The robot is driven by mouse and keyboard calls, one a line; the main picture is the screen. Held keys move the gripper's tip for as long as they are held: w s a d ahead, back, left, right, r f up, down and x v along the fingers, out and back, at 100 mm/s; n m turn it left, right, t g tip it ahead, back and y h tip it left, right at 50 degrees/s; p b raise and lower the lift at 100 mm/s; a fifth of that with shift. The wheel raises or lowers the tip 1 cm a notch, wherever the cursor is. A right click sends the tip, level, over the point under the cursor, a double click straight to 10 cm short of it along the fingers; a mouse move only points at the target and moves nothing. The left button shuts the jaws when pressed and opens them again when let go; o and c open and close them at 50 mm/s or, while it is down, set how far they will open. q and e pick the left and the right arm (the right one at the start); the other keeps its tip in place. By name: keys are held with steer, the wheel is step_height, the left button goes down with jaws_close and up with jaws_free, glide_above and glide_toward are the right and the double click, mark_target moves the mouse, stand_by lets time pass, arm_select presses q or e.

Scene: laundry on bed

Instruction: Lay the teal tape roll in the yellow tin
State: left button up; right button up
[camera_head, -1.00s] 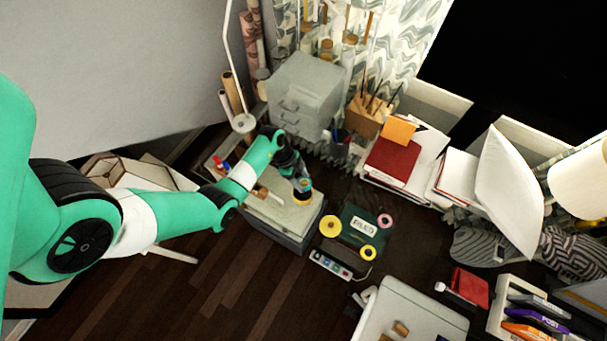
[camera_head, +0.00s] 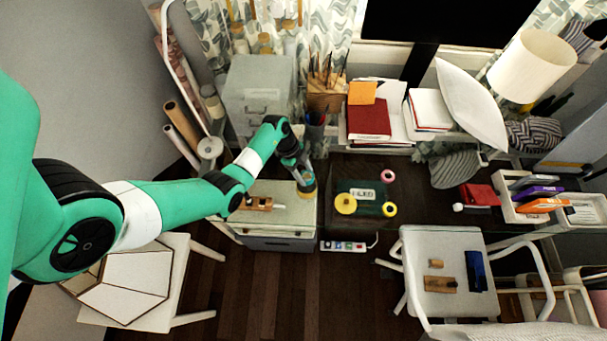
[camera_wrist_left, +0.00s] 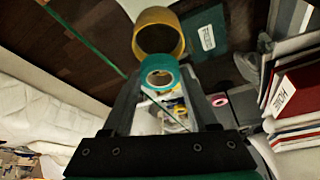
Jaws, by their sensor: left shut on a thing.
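The teal tape roll (camera_wrist_left: 160,74) is clamped between the fingertips of my left gripper (camera_wrist_left: 160,82) in the left wrist view. Its round pale core faces the camera. The yellow tin (camera_wrist_left: 158,16) is just beyond the roll in that view, a wide round rim with a dark inside. The roll overlaps its lower edge in the picture; I cannot tell whether they touch. In the head view my left gripper (camera_head: 306,180) points down at the right edge of the grey cabinet, and a curved yellow-orange edge shows at its tip. My right gripper is not in view.
The grey cabinet (camera_head: 270,218) bears a wooden item. Books (camera_head: 369,122) lie behind.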

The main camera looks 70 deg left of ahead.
arm_select(q)
steer(key=shift+f+b, duration=1.5)
steer(key=shift+b, duration=0.05)
steer(key=shift+f+b, duration=0.35)
steer(key=shift+f, duration=0.4)
steer(key=o, duration=1.4)
steer(key=p+v, duration=0.3)
steer(key=v, duration=0.8)
steer(key=shift+r+p, duration=0.35)
